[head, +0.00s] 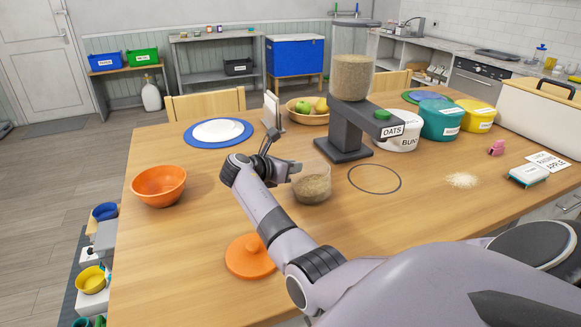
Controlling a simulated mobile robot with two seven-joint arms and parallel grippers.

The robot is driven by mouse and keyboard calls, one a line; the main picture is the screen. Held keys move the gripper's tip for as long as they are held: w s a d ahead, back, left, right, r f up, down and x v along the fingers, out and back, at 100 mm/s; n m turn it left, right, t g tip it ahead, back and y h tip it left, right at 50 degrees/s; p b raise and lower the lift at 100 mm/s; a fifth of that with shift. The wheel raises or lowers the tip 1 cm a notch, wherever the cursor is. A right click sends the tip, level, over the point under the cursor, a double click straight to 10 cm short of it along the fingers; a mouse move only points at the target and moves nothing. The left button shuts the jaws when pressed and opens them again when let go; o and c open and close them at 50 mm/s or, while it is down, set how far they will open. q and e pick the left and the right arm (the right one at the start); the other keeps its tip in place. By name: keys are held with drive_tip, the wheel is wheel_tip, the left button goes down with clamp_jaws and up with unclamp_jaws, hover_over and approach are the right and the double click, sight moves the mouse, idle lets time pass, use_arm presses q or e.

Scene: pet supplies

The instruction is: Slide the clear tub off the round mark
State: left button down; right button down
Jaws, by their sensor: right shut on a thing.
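The clear tub (313,187), partly filled with a pale grainy food, stands upright on the wooden table. The round mark (375,179) is a thin dark ring on the table to the right of the tub. The ring looks empty, and the tub stands apart from it with a small gap. My right gripper (290,171) is at the tub's left side, shut on its wall; the fingertips are small and partly hidden. My left gripper is not in view.
An oats dispenser (352,120) stands behind the tub and mark. An orange lid (249,257) lies in front, and an orange bowl (159,186) stands at left. Spilled grains (461,180) lie right of the mark. The table between bowl and tub is mostly clear.

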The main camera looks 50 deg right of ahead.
drive_tip(key=shift+f, duration=0.1)
drive_tip(key=c, duration=1.1)
unclamp_jaws()
drive_tip(key=v, duration=0.7)
drive_tip(key=shift+a, duration=0.1)
